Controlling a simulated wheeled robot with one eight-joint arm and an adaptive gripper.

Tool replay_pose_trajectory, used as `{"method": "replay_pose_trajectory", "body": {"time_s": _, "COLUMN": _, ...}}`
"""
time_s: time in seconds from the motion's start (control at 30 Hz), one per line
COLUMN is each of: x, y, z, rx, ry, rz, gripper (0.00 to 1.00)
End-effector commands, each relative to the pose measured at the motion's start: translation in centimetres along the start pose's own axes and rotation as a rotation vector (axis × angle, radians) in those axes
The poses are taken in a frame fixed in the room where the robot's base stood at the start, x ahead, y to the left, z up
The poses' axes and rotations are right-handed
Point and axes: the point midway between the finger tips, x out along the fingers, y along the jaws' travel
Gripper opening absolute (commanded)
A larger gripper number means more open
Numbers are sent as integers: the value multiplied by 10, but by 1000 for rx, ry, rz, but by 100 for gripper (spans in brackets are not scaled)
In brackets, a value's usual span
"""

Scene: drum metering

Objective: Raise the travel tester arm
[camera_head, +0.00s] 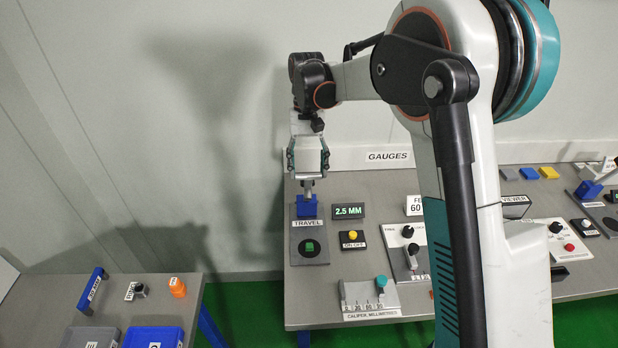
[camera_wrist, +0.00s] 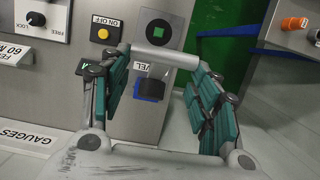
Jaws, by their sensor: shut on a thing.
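The travel tester is a blue block (camera_head: 307,208) behind the TRAVEL label (camera_head: 308,224) on the gauges bench, and part of the block shows in the wrist view (camera_wrist: 150,89). Its pale grey arm (camera_head: 309,188) rises from the block to my gripper (camera_head: 308,172). In the wrist view a light grey bar (camera_wrist: 165,56) spans between the fingertips of my gripper (camera_wrist: 165,58), which is shut on it. The teal finger pads stand either side. A green square on a dark disc (camera_head: 309,247) lies in front. The green display (camera_head: 349,211) reads 2.5 MM.
A yellow ON/OFF button (camera_head: 352,235) sits right of the tester. A caliper stand (camera_head: 370,300) with a teal knob is nearer. The GAUGES sign (camera_head: 389,157) stands at the back. A second bench (camera_head: 190,288) is at the lower left, across a green-floored gap.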

Motion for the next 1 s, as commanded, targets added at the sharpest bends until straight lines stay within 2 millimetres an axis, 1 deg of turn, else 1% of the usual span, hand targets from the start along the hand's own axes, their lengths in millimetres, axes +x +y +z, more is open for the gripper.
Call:
{"method": "replay_pose_trajectory", "body": {"time_s": 0.03, "x": -2, "y": 1, "z": -8, "rx": 2, "ry": -16, "rz": 0, "gripper": 13}}
{"method": "replay_pose_trajectory", "body": {"time_s": 0.1, "x": -6, "y": 1, "z": -14, "rx": 2, "ry": -45, "rz": 0, "gripper": 13}}
{"method": "replay_pose_trajectory", "body": {"time_s": 0.4, "x": -15, "y": 1, "z": -30, "rx": 2, "ry": -127, "rz": 0, "gripper": 13}}
{"method": "replay_pose_trajectory", "body": {"time_s": 0.63, "x": -17, "y": 1, "z": -35, "rx": 2, "ry": -150, "rz": 0, "gripper": 13}}
{"method": "replay_pose_trajectory", "body": {"time_s": 1.0, "x": -17, "y": 1, "z": -36, "rx": 2, "ry": -152, "rz": 0, "gripper": 13}}
